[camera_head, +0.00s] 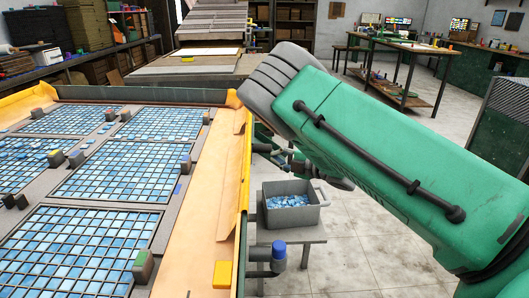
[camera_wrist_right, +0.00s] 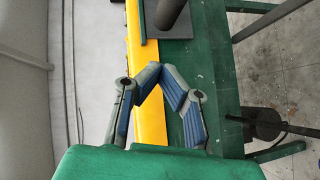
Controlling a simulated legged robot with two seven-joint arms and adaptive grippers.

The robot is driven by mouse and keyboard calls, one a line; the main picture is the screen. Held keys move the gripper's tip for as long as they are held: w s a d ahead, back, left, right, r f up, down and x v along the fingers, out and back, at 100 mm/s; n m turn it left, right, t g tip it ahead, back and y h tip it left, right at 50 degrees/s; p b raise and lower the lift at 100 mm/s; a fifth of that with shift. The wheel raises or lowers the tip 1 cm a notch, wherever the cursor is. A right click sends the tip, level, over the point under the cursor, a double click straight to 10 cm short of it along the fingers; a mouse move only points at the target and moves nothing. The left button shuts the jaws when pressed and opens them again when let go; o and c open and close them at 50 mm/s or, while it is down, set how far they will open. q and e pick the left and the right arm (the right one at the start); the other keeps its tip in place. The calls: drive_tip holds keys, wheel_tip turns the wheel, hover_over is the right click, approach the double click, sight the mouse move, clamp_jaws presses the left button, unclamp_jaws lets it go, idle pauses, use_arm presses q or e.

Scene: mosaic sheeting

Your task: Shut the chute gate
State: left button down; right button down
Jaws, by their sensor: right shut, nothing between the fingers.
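My right arm crosses the head view from the right, and its gripper (camera_head: 274,152) shows small and partly hidden beyond the yellow table edge. In the right wrist view the gripper's two blue-padded fingers (camera_wrist_right: 159,72) meet at their tips, shut and empty. They are over a yellow rail (camera_wrist_right: 147,60) and a green frame (camera_wrist_right: 225,75). A dark cylinder (camera_wrist_right: 172,14) on a grey plate lies beyond the fingertips, apart from them. I cannot tell for certain which part is the chute gate; my arm may hide it in the head view. My left gripper is out of view.
A grey bin of blue tiles (camera_head: 291,220) stands on a small stand beside the table. A pipe with a blue cap (camera_head: 279,251) juts out nearer. Blue mosaic sheets (camera_head: 118,171) fill the table at left. A workbench (camera_head: 420,45) stands at the back right.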

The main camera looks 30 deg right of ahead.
sight(261, 149)
drive_tip(key=w, duration=0.2)
drive_tip(key=w+d+f, duration=0.1)
drive_tip(key=w, duration=0.2)
drive_tip(key=w+f+b, duration=0.1)
drive_tip(key=w, duration=0.1)
drive_tip(key=shift+w+d, duration=0.15)
drive_tip(key=shift+d, duration=0.05)
drive_tip(key=shift+a, duration=0.1)
